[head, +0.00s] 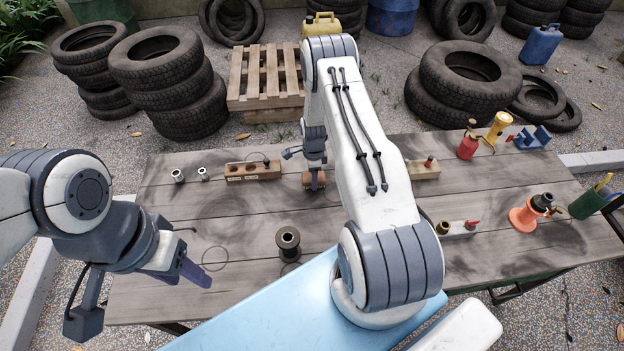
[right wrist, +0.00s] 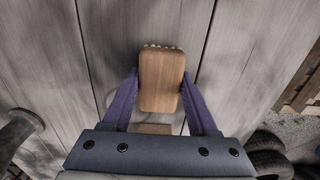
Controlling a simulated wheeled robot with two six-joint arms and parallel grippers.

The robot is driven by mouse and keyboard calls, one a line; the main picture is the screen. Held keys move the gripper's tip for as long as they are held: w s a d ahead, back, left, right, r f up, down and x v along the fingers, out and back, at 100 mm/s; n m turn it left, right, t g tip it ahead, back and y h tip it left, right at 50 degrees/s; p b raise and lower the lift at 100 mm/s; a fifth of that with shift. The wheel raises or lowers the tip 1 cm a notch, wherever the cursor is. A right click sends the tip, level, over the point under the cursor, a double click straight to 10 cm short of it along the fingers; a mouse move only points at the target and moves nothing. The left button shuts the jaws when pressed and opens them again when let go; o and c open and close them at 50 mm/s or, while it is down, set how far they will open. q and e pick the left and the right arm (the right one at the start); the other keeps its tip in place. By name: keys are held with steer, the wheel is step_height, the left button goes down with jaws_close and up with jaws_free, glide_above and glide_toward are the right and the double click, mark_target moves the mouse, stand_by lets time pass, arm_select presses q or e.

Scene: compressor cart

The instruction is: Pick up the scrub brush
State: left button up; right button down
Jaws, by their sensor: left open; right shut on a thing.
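The scrub brush (right wrist: 161,82) has a wooden block back, with pale bristles showing at its far edge in the right wrist view. My right gripper (right wrist: 161,95) is shut on it, with one purple finger against each long side. In the head view the brush (head: 308,183) is a small brown piece at my right gripper (head: 316,182), partly hidden by the fingers. I cannot tell whether it touches the table or is just above it. My left gripper (head: 190,272) is open and empty at the left, over the table's front left part.
The plank table (head: 225,215) holds a wooden block with holes (head: 252,171) left of the brush and a dark spool (head: 288,244) in front. A red bottle (head: 468,145), a yellow flashlight (head: 497,128) and an orange funnel-like item (head: 528,214) stand at the right. Tyres (head: 170,85) and a pallet (head: 265,80) lie behind.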

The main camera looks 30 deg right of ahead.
steer(key=shift+r, duration=0.15)
steer(key=shift+r+b, duration=0.4)
steer(key=shift+r, duration=0.25)
steer(key=r, duration=0.1)
steer(key=r+b, duration=0.1)
steer(key=shift+s+d+r, duration=0.15)
steer(key=shift+d+r, duration=0.05)
steer(key=shift+r, duration=0.15)
steer(key=s+d+r+b, duration=0.3)
steer(key=s+d+r, duration=0.3)
steer(key=s, duration=0.3)
steer(key=shift+s+r, duration=0.25)
steer(key=shift+r, duration=0.1)
